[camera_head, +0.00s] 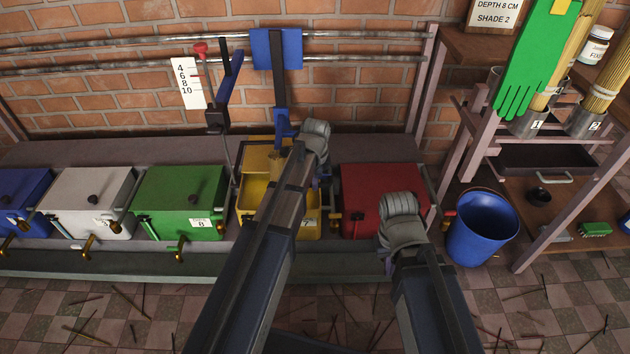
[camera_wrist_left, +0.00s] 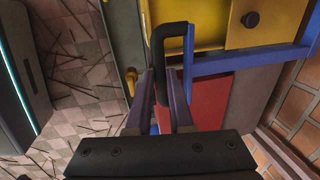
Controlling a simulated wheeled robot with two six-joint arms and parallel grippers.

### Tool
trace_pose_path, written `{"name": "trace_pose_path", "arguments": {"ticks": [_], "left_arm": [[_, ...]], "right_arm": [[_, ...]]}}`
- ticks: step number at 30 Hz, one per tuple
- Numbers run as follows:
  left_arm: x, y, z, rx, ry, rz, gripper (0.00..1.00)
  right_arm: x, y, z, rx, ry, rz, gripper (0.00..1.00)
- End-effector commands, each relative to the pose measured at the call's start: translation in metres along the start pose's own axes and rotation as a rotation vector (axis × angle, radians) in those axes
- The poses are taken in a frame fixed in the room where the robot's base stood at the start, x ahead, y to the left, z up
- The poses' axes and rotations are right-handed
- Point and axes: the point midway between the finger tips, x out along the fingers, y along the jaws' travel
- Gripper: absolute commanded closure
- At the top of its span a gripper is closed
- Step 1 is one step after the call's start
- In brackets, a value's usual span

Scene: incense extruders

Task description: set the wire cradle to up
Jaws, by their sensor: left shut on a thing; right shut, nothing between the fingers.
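The yellow extruder box (camera_head: 247,200) marked 7 stands behind my left arm and also fills the top of the left wrist view (camera_wrist_left: 205,22). A blue bar (camera_wrist_left: 250,60) runs along its side and meets a black handle (camera_wrist_left: 174,32). These look like part of the wire cradle, but I cannot be sure. My left gripper (camera_wrist_left: 160,76) is shut on the black handle. In the head view its fingers are mostly hidden behind its wrist and arm. My right gripper (camera_head: 386,243) is shut and empty in front of the red box (camera_head: 362,187), its fingers barely visible.
Green (camera_head: 172,195), white (camera_head: 85,195) and blue (camera_head: 22,190) boxes stand left along the bench. A blue lever (camera_head: 230,75) and blue panel (camera_head: 264,50) rise behind. A blue bucket (camera_head: 482,230) and shelf stand right. Sticks litter the tiled floor.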

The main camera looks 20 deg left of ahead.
Motion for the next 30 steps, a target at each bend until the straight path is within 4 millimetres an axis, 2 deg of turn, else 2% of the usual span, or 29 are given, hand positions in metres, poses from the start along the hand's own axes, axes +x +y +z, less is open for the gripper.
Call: {"name": "trace_pose_path", "arguments": {"ticks": [3, 30], "left_arm": [[-0.016, -0.003, 0.000, 0.000, 0.000, -0.001, 1.00], [-0.102, -0.021, 0.000, 0.000, 0.000, -0.001, 1.00]], "right_arm": [[-0.016, 0.002, 0.001, -0.002, 0.000, 0.000, 1.00], [-0.103, 0.011, 0.006, 0.003, -0.004, 0.006, 1.00]]}}
